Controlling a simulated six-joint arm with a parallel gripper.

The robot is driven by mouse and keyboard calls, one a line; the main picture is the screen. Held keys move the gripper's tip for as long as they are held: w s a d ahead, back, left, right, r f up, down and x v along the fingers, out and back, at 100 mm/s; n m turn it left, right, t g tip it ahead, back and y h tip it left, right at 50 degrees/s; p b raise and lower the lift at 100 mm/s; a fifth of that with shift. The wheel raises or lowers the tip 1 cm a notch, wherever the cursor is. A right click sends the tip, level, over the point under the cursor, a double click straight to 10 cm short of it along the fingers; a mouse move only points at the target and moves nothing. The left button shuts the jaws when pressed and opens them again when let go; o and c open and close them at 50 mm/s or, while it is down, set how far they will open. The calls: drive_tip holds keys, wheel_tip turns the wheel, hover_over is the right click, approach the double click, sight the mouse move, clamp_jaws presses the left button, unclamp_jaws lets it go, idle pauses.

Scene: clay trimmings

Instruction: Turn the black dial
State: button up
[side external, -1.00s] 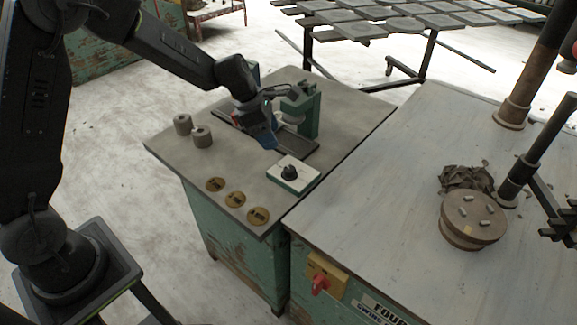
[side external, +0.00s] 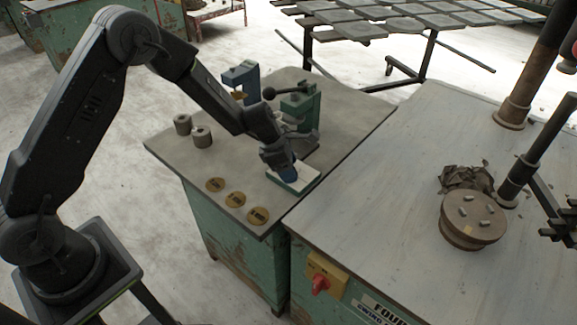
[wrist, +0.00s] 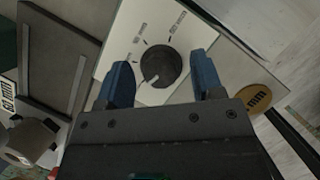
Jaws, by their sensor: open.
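The black dial (wrist: 160,66) is round with a pale pointer mark and sits on a white panel (wrist: 112,58) with printed labels around it. In the wrist view the pointer aims to the lower left. My gripper (wrist: 163,84) has blue fingers standing open, one on each side of the dial's near part, with gaps between them and the dial. In the side view my gripper (side external: 284,170) is over the white and green dial box (side external: 310,181) and hides the dial. I cannot tell the height of the fingertips over the panel.
A green press (side external: 304,108) with a lever and a blue stand (side external: 242,78) are behind the dial box. Two grey cylinders (side external: 202,136) and several brass discs (side external: 234,199) lie on the grey tabletop (side external: 170,155). A wide worktable (side external: 380,190) is at right.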

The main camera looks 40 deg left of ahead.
drive_tip(key=shift+c, duration=0.2)
drive_tip(key=c, duration=0.9)
drive_tip(key=m+g+h, duration=0.1)
drive_tip(key=m, duration=0.3)
drive_tip(key=shift+m, duration=0.4)
drive_tip(key=o, duration=0.9)
drive_tip(key=shift+g, duration=0.3)
drive_tip(key=shift+o, duration=0.2)
